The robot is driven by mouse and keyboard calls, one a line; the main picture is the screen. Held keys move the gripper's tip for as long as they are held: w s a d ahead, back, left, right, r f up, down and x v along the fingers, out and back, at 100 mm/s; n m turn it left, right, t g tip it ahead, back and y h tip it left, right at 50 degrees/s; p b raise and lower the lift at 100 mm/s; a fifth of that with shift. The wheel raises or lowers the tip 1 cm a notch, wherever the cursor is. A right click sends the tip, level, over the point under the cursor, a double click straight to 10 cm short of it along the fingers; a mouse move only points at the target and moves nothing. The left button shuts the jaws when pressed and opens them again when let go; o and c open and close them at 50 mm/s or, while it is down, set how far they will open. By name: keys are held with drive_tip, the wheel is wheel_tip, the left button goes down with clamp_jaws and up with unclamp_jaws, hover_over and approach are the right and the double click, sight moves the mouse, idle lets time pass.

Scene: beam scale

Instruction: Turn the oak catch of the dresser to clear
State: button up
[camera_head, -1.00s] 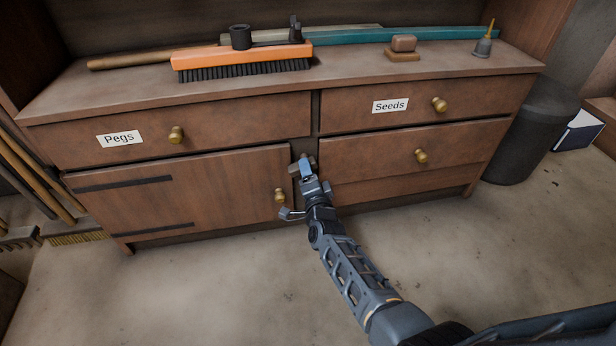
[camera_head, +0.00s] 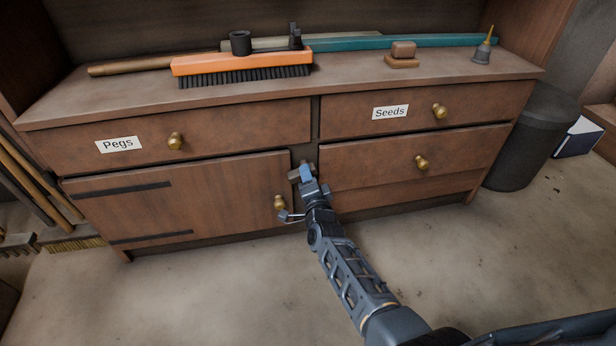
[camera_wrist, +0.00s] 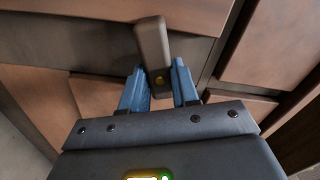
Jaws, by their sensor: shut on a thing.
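The oak catch (camera_wrist: 151,45) is a small brown bar with a brass screw in its face. In the wrist view it stands between my blue fingertips, leaning slightly, with its upper part sticking out beyond them. My gripper (camera_wrist: 160,88) is shut on its lower part. In the head view my gripper (camera_head: 302,172) is at the upright between the cupboard door (camera_head: 215,195) and the right-hand drawers, near the door's upper right corner. The catch is mostly hidden there by the fingers. The door is closed in the dresser (camera_head: 420,94).
A brass door knob (camera_head: 280,202) sits just left of my wrist. The Pegs drawer (camera_head: 230,128) is above, and a lower right drawer (camera_head: 375,158) is beside my gripper. An orange brush (camera_head: 240,62) lies on top. The floor in front is clear.

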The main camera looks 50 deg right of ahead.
clamp_jaws()
drive_tip(key=shift+n, duration=0.3)
drive_tip(key=n+p, duration=0.2)
drive_tip(key=n, duration=0.5)
drive_tip(key=shift+w+d+r+p, duration=0.1)
drive_tip(key=shift+p, duration=0.2)
drive_tip(key=shift+n, duration=0.4)
drive_tip(key=o, duration=0.9)
unclamp_jaws()
